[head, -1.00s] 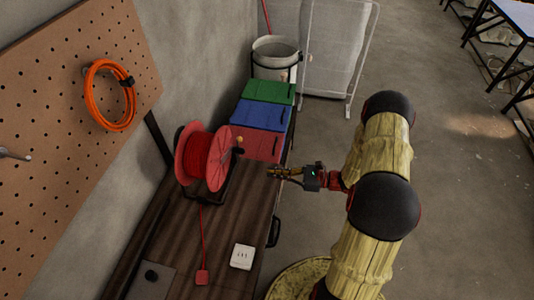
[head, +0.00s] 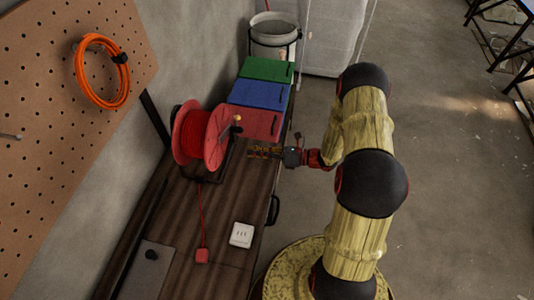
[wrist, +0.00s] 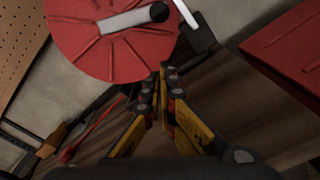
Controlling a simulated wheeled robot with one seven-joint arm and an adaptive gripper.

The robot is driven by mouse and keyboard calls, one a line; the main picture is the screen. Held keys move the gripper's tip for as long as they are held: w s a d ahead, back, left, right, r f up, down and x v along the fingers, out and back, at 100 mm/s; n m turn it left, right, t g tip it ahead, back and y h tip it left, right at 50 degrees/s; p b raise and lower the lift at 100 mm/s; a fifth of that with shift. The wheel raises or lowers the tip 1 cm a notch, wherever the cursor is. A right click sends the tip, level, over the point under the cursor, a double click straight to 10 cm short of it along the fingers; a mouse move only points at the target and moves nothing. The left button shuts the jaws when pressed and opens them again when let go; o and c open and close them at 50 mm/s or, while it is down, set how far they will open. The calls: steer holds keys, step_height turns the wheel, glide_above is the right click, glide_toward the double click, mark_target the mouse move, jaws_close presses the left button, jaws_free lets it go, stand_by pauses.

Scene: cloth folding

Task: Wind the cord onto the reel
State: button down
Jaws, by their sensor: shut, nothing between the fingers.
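The red reel (head: 218,138) stands on its dark stand on the wooden bench, wound with red cord. Its flange fills the upper left of the wrist view (wrist: 85,45), with a pale crank arm (wrist: 120,20) ending in a black knob (wrist: 158,12). A length of red cord (head: 200,215) runs from the reel along the bench to a red plug (head: 202,256). My gripper (head: 252,151) is just right of the reel, apart from the crank. In the wrist view its fingers (wrist: 163,72) meet at the tips, empty, below the flange edge.
Red, blue (head: 258,94) and green (head: 267,70) boxes stand behind the reel, with a white bucket (head: 273,38) beyond. A white socket (head: 241,235) lies at the front. Orange cable (head: 82,75) hangs on the pegboard (head: 45,130). The bench front has some bare room.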

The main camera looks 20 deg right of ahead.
steer(key=shift+x, duration=1)
steer(key=shift+w+d+r, duration=0.15)
steer(key=shift+w+r, duration=0.25)
steer(key=shift+r, duration=0.1)
steer(key=shift+w+d+r, duration=0.15)
steer(key=shift+w+r, duration=0.2)
steer(key=shift+r, duration=0.1)
steer(key=shift+w+r, duration=0.5)
steer(key=shift+r, duration=0.05)
